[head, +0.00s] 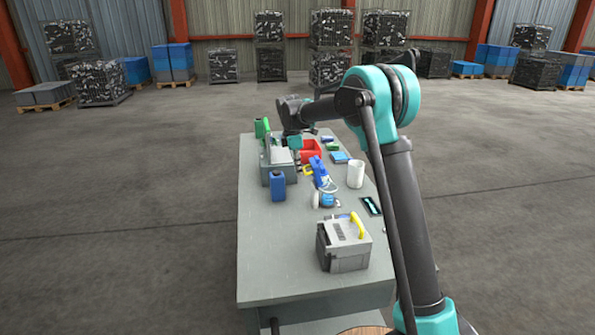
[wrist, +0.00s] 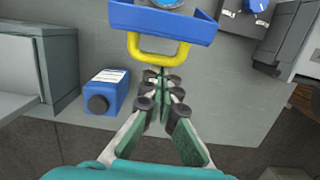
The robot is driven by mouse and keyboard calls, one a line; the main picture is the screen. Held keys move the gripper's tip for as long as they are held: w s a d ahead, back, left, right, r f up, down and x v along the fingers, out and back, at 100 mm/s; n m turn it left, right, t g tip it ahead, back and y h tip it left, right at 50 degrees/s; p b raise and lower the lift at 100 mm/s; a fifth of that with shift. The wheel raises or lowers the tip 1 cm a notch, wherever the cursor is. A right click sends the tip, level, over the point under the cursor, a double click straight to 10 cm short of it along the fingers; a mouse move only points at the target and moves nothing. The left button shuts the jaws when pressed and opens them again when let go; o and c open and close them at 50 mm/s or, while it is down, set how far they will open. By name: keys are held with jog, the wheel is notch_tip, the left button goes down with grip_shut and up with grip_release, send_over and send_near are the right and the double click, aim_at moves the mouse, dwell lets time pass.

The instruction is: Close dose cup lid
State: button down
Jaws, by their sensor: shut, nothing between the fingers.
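A blue panel with a raised rim and a yellow loop handle (wrist: 158,55) lies at the top of the wrist view; it may be the dose cup lid. A round blue part (wrist: 166,3) shows on it, cut off by the frame. In the head view a blue piece (head: 318,168) with a yellow handle (head: 308,170) lies mid-table. I cannot tell whether the lid is open. My gripper (wrist: 163,76) is shut and empty, its tips just below the yellow handle in the picture. Contact is unclear. In the head view my gripper (head: 294,142) is small, over the far part of the table.
The table's near left is clear.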

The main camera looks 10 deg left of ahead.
jog(key=shift+w+d+r+y, duration=0.1)
jog(key=shift+d+r+y, duration=0.2)
jog(key=shift+y, duration=0.1)
